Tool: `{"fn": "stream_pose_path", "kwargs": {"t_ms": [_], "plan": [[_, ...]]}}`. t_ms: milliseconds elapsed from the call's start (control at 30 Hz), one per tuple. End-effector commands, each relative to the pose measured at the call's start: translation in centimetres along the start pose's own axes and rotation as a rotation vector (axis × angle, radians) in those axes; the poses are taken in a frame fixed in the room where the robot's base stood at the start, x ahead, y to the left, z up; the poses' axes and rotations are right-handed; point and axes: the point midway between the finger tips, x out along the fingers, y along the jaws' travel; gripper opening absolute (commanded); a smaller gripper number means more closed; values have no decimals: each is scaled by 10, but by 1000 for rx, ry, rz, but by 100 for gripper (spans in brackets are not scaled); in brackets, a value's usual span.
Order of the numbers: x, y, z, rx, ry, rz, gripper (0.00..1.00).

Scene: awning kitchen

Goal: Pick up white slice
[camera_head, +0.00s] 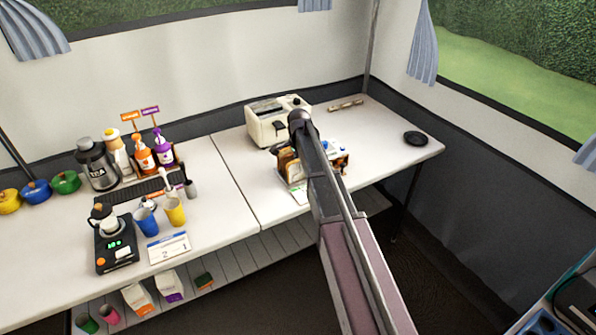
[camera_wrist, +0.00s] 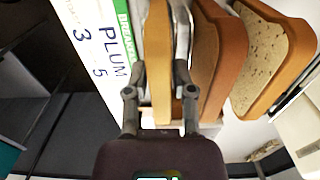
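My gripper (camera_wrist: 163,60) points down at a row of bread slices in the wrist view. Its two fingers straddle one thin upright slice with a tan edge (camera_wrist: 160,75). The fingers lie close to both faces, but whether they press on it is unclear. That slice is seen edge-on, so the colour of its faces is hidden. A brown slice (camera_wrist: 222,60) stands just right of the fingers. A slice with a pale speckled face (camera_wrist: 265,62) leans further right. In the head view my arm partly covers the bread (camera_head: 288,165).
A cream toaster (camera_head: 268,123) stands behind the bread. A white label reading PLUM (camera_wrist: 95,45) lies left of my gripper. A black round dish (camera_head: 415,138) sits at the table's right. Bottles, cups and a coffee grinder fill the left table.

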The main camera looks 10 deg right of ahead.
Motion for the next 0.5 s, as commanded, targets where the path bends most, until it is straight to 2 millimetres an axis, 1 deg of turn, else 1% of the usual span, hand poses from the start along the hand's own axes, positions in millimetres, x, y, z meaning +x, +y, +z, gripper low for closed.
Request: {"fn": "stream_pose_path", "kwargs": {"t_ms": [33,67,500], "plan": [[0,0,0,0,0,0,7],[0,0,0,0,0,0,0],[-1,0,0,0,0,0,0]]}}
